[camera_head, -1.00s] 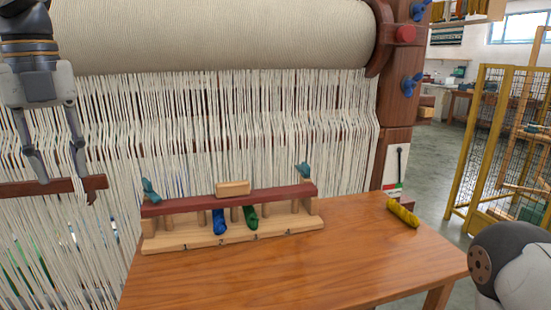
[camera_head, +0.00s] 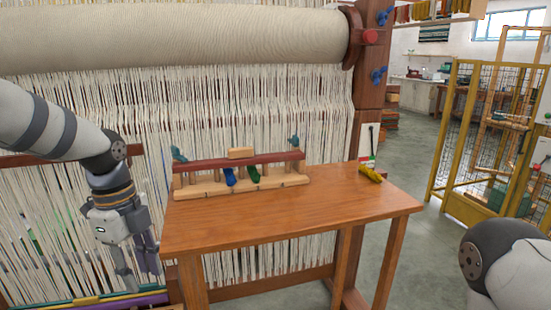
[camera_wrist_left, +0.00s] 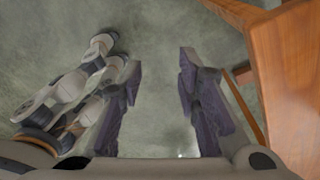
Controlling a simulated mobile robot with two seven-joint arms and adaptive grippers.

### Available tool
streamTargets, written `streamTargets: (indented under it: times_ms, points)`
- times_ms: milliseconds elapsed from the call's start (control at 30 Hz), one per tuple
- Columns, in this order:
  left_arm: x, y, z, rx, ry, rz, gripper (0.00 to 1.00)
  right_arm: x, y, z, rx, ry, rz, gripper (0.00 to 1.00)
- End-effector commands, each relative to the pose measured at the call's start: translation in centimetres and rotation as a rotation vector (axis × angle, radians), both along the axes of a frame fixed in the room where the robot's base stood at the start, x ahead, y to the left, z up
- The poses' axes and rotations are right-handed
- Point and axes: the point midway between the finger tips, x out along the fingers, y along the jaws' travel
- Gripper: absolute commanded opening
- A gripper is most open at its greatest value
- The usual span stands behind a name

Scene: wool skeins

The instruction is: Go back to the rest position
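My left gripper (camera_head: 142,272) hangs fingers down at the left of the table, in front of the loom's warp threads. In the left wrist view its two fingers (camera_wrist_left: 160,85) are apart with nothing between them, over the grey floor. My right arm shows only as a rounded link at the lower right of the head view, and its gripper is out of view. On the wooden table (camera_head: 290,215) stands a rack (camera_head: 290,181) holding a blue skein (camera_head: 230,177) and a green skein (camera_head: 253,173). A yellow skein (camera_head: 370,174) lies at the table's back right corner.
The loom (camera_head: 200,100) stands behind the table, with a thick cloth roll (camera_head: 180,38) on top. The table's edge (camera_wrist_left: 250,70) is right of my left gripper in the wrist view. A yellow mesh cage (camera_head: 485,140) stands at the right. The table's front is clear.

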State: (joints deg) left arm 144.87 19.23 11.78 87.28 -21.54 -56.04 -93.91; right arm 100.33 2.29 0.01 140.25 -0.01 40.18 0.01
Motion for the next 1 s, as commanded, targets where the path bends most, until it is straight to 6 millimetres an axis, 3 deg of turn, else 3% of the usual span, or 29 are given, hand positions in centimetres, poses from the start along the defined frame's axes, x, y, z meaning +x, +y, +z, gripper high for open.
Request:
streamTargets:
  times_ms: [33,133,200,267,300,400,500,633,733,1000]
  points:
    - [-1.4,-1.2,-3.7,-0.008,0.034,0.092,0.30,-0.1,0.0,0.1,0.000,0.001,0.000,0.44]
    - [-5.0,-3.6,-11.3,-0.025,0.084,0.358,0.30,-0.1,0.0,0.1,0.000,0.002,0.000,0.44]
    - [-8.7,-5.0,-16.2,-0.024,0.126,0.571,0.30,-0.1,0.0,0.1,0.000,0.002,0.000,0.44]
    - [-12.5,-5.7,-19.8,-0.011,0.159,0.765,0.30,-0.1,0.0,0.1,0.000,0.002,0.000,0.44]
    - [-15.4,-6.0,-21.9,0.006,0.181,0.903,0.30,-0.1,0.0,0.1,0.000,0.001,0.000,0.44]
    - [-22.9,-5.9,-25.4,0.072,0.211,1.245,0.30,-0.1,0.0,0.1,0.000,0.001,0.000,0.44]
    - [-29.1,-4.9,-26.7,0.146,0.200,1.535,0.30,-0.1,0.0,0.1,0.000,0.001,0.000,0.44]
    - [-33.8,-3.6,-26.5,0.206,0.160,1.761,0.30,-0.1,0.0,0.1,0.000,0.000,0.000,0.44]
    - [-34.8,-3.2,-26.2,0.217,0.142,1.825,0.30,-0.1,0.0,0.1,0.000,0.000,0.000,0.44]
    - [-34.7,-3.2,-26.3,0.214,0.139,1.831,0.30,-0.1,0.0,0.1,0.000,0.001,0.000,0.44]
